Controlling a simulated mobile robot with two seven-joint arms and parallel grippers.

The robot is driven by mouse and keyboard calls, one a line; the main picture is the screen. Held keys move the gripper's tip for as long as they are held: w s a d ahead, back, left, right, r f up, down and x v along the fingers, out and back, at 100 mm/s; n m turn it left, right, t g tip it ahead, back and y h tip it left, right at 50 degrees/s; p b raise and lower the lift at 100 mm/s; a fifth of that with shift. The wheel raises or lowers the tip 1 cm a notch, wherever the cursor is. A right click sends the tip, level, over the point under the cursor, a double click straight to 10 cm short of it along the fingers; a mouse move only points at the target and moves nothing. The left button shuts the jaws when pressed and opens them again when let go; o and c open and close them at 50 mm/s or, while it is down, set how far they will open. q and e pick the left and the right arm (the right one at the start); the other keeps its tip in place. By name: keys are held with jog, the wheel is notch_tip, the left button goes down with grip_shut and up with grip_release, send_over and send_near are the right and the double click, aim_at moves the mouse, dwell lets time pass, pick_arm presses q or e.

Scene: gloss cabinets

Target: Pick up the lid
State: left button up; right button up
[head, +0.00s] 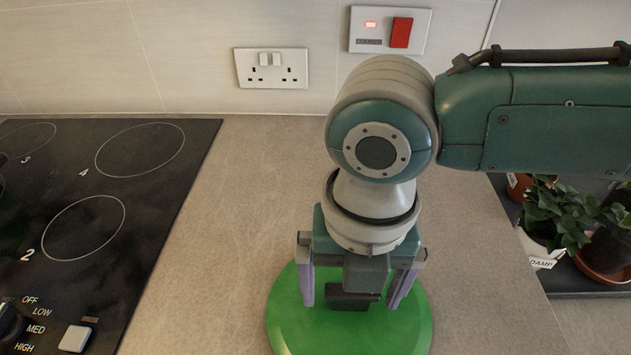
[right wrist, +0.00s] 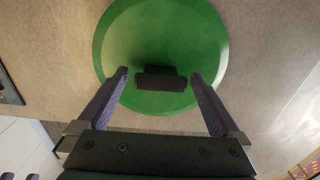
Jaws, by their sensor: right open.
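The lid is a round green disc (head: 300,325) with a dark block-shaped handle on its middle, lying on the counter in the head view. It also shows in the right wrist view (right wrist: 160,35), with its dark handle (right wrist: 160,79) between the fingers. My right gripper (head: 355,295) points down over the lid, its two purple fingers on either side of the handle. It is open, and gaps show between the handle and both fingers (right wrist: 161,85). I cannot tell how far the fingertips are above the lid. My left gripper is not in view.
A black hob (head: 90,200) with knobs lies to the left. Potted plants (head: 560,220) stand on a dark surface at the right. Wall sockets (head: 271,68) and a red switch (head: 401,32) are on the tiled wall behind. The counter (head: 210,260) between hob and lid is clear.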

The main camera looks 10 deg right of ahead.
jog(key=shift+f, duration=0.3)
grip_shut()
dwell(0.6)
